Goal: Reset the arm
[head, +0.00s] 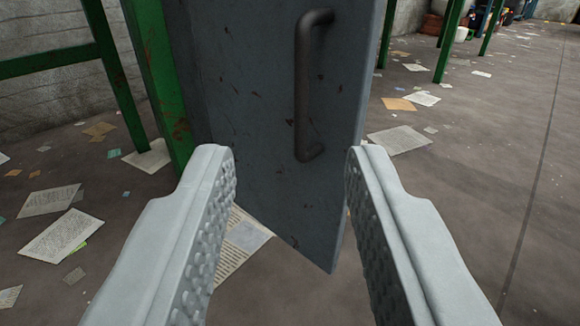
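My gripper (291,165) shows in the head view as two pale grey fingers with studded inner faces. The fingers are wide apart with nothing held between them. A blue-grey door panel (255,130) with dark scuffs stands in front of the fingers. Its dark vertical bar handle (303,90) is above and between the fingertips. I cannot tell how far the fingertips are from the panel. The top of the panel is out of the picture.
Green metal posts and rails (152,70) stand close on the left, beside the panel. More green legs (450,40) stand at the back right. Papers (400,139) are scattered on the brown floor (480,160). The floor on the right is mostly open. A grey wall (45,95) is behind on the left.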

